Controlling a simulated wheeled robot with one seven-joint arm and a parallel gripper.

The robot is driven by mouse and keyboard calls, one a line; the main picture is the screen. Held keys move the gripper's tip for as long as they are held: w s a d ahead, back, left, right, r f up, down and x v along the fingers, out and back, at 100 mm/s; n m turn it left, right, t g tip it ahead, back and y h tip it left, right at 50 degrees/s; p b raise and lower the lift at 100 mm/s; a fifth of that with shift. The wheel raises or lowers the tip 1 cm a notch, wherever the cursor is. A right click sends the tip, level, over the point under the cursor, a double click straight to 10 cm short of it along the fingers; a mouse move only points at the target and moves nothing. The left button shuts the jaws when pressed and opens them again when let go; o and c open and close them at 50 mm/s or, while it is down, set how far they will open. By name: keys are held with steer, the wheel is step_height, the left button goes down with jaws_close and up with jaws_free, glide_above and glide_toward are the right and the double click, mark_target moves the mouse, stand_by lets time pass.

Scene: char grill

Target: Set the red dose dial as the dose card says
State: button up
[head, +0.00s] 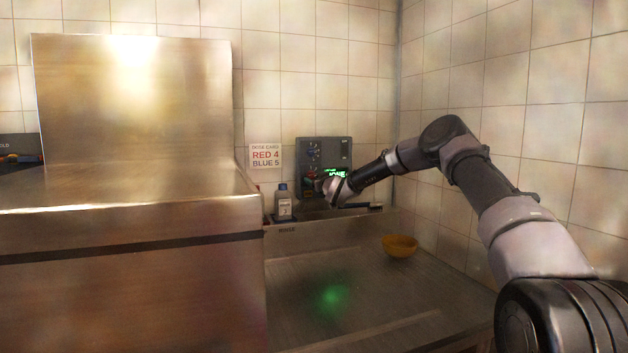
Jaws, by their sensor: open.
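The dose card (265,157) hangs on the tiled wall and reads RED 4, BLUE 5. To its right is a dark grey control panel (341,150) with a column of small markings and a lit green display (338,174), partly covered by my arm. My gripper (320,186) is at the lower left of the panel, close in front of it. It is open. A small reddish part shows on the panel beside the gripper, but the red dial and its setting are too small and hidden to make out.
A blue-capped bottle (283,203) stands on the ledge left of my gripper. A yellow bowl (400,245) sits on the metal counter (370,290), which is otherwise mostly clear. A large steel housing (130,270) blocks the left side. A tiled wall is at right.

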steer(key=shift+x, duration=0.95)
jaws_close()
steer(key=shift+m, duration=0.3)
steer(key=shift+a+m, duration=0.15)
steer(key=shift+m, duration=3.45)
